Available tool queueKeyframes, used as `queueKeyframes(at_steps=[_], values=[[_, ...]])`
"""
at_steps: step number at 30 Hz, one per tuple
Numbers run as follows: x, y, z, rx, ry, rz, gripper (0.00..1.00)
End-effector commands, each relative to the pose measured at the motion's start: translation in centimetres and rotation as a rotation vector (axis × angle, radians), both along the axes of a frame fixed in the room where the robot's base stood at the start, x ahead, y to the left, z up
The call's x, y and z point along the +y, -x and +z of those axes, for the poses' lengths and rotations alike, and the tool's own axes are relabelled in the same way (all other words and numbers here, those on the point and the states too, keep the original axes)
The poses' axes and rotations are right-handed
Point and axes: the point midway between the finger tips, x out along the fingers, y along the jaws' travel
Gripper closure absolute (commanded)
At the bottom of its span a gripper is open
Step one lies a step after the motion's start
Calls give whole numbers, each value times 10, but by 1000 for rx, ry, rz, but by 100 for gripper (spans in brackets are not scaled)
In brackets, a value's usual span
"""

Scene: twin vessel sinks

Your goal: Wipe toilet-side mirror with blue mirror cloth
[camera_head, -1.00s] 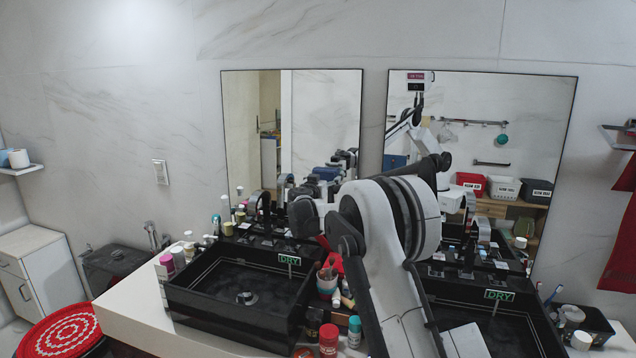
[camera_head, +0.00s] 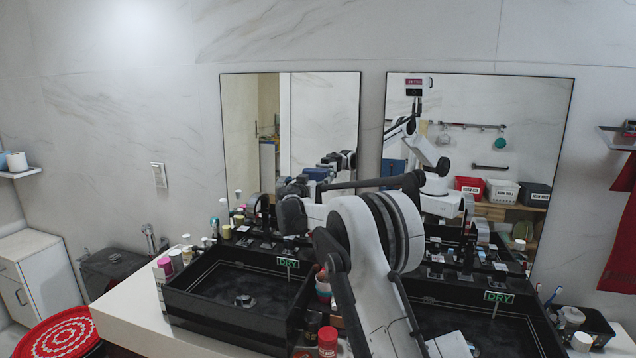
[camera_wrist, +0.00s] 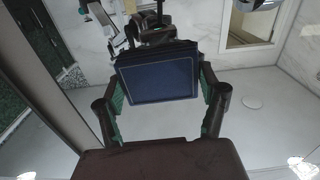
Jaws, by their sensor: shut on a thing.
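The blue mirror cloth (camera_wrist: 157,78) is a dark blue flat pad with a thin pale line near its edge. My gripper (camera_wrist: 162,70) is shut on it, with one green-padded finger on each side. In the head view my gripper is largely hidden behind my wrist and arm. Two framed mirrors hang on the wall: a narrower left mirror (camera_head: 325,105) and a wider right mirror (camera_head: 520,115). My wrist is in front of the lower part of the left mirror, which reflects my arm end and a blue patch. I cannot tell whether the cloth touches the glass.
Two black sinks stand below the mirrors, a left sink (camera_head: 215,315) and a right sink (camera_head: 520,335). Small bottles and cups crowd the counter behind and between them, including a red-capped bottle (camera_head: 327,340). A side shelf (camera_head: 610,138) juts out at right.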

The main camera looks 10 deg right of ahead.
Motion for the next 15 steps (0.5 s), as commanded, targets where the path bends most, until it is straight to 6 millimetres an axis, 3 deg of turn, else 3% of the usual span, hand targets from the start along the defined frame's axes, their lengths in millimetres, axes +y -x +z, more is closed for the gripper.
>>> queueKeyframes(at_steps=[8,15], values=[[0,0,0,0,-1,2,48],[9,15,0,0,0,2,49]])
